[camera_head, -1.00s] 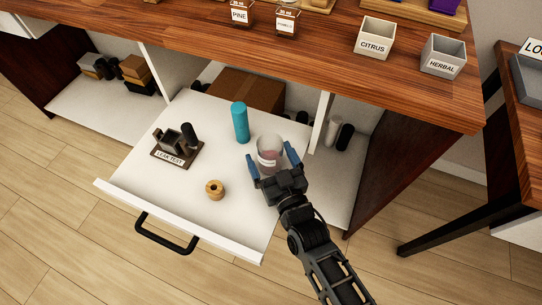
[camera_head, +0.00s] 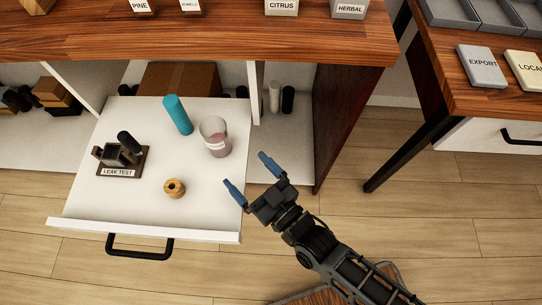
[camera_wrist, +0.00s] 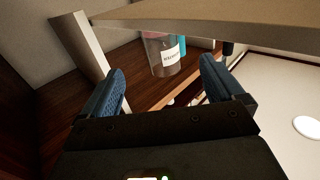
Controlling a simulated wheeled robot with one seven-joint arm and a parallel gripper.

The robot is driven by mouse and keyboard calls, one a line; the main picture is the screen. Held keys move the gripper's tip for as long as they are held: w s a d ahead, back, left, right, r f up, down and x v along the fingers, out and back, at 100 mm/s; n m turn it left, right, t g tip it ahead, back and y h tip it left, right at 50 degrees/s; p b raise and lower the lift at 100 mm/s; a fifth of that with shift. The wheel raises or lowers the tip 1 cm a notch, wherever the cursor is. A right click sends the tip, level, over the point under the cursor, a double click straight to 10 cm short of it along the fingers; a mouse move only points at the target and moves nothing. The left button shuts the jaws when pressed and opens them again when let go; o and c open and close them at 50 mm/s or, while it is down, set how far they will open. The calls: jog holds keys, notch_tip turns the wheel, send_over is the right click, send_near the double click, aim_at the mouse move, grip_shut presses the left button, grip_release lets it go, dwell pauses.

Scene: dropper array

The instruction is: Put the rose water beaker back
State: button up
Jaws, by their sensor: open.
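The beaker (camera_head: 215,138) is a clear cup with pinkish contents, standing upright in the pulled-out white drawer (camera_head: 205,195), near its right side. In the wrist view the beaker (camera_wrist: 163,56) shows a white label too small to read surely. My gripper (camera_head: 252,175) is open and empty, just off the drawer's right edge, in front and to the right of the beaker. Its blue fingers are apart and do not touch the beaker.
A leak test stand (camera_head: 120,155) and a wooden ring (camera_head: 174,188) are also in the drawer. The wooden counter (camera_head: 220,35) overhangs the drawer's back. A second table (camera_head: 500,95) stands at the right.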

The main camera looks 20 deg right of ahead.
jog(key=s+d+r+m+h, duration=0.2)
jog(key=s+d+r+h, duration=0.15)
jog(key=s+d, duration=0.9)
jog(key=s+d+r+m+h, duration=0.1)
jog(key=s+d+r+h, duration=0.1)
jog(key=s+r, duration=0.5)
jog(key=s+d+r+m+g+h, duration=0.1)
jog(key=s+d+r+h, duration=0.1)
jog(key=s+r, duration=0.4)
notch_tip(320, 180, up, 3)
jog(key=shift+s+d+m+g, duration=0.3)
jog(key=shift+s+d+m, duration=0.1)
jog(key=shift+d, duration=0.4)
